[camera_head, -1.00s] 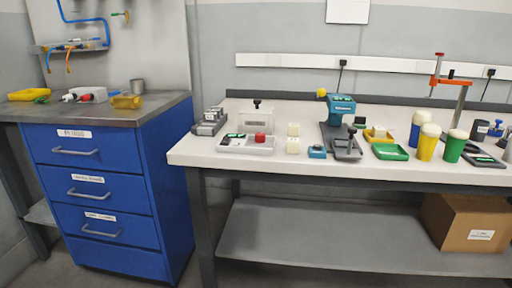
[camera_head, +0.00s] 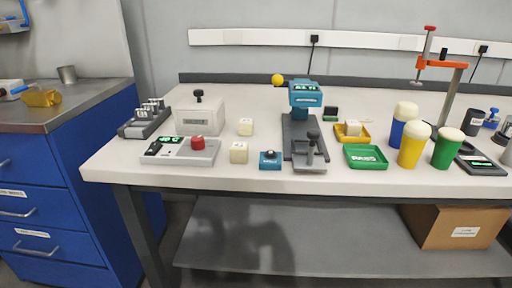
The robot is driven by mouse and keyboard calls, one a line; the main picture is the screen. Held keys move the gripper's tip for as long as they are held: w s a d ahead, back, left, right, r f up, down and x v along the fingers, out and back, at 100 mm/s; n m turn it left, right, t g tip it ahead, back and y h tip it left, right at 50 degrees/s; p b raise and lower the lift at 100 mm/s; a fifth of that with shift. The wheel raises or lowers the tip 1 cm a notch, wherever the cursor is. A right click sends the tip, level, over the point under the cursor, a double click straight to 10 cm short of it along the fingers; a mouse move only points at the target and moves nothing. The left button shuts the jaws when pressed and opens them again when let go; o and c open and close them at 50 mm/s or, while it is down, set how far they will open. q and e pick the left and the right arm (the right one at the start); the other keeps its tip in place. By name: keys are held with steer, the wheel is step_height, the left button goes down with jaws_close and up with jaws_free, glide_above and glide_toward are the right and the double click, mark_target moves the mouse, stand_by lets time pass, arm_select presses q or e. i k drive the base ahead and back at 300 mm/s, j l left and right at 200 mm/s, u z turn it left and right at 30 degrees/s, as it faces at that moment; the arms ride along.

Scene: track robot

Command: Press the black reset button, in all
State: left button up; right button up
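A grey control box (camera_head: 180,151) sits near the left front of the white bench. It has a red round button (camera_head: 198,143), a small green-lit display (camera_head: 172,139) and a small black part (camera_head: 153,149) at its left end. I cannot read a label that says which is the reset button. Neither of my grippers shows in the view.
A blue drawer cabinet (camera_head: 80,170) is at left.

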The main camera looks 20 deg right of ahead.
mark_target(270, 154)
steer(key=i+l, duration=0.15)
steer(key=l, duration=0.2)
steer(key=i+l+u, duration=0.1)
steer(key=l, duration=0.25)
steer(key=i+l, duration=0.25)
steer(key=i+l+u, duration=0.1)
steer(key=l, duration=0.35)
